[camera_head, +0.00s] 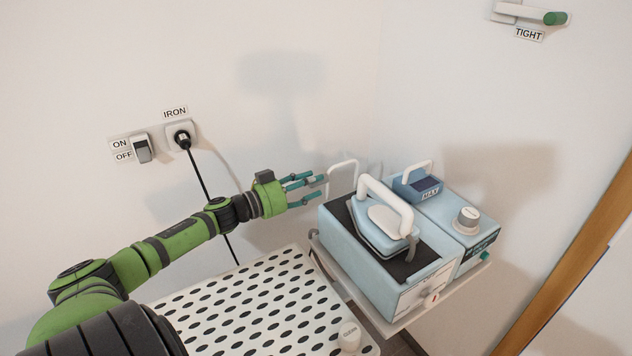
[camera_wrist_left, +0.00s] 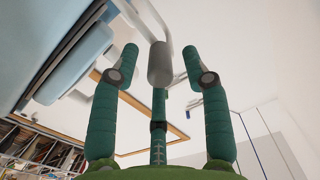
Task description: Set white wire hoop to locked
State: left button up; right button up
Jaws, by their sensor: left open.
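The white wire hoop (camera_head: 345,163) stands at the back left corner of the light-blue iron station (camera_head: 395,295) in the head view. My left gripper (camera_head: 316,181) comes in from the left with its fingers spread at the hoop's near side. In the left wrist view a pale hoop (camera_wrist_left: 137,20) curves down to a grey cylindrical end between the spread fingers (camera_wrist_left: 160,65). The fingers look open around that end; I cannot tell whether they touch it. No label for the hoop's setting is readable. My right gripper is not in view.
A light-blue iron (camera_head: 383,228) with a white handle rests on the station. A blue MAX box (camera_head: 416,187) and a grey knob (camera_head: 467,217) are to its right. A perforated white board (camera_head: 260,305) lies below my arm. A black cord (camera_head: 205,185) hangs from the wall plug.

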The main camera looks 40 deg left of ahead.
pick_arm(q)
jog(key=shift+x, duration=0.9)
jog(key=shift+w, duration=0.1)
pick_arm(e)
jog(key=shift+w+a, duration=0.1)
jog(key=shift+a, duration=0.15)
pick_arm(q)
grip_shut()
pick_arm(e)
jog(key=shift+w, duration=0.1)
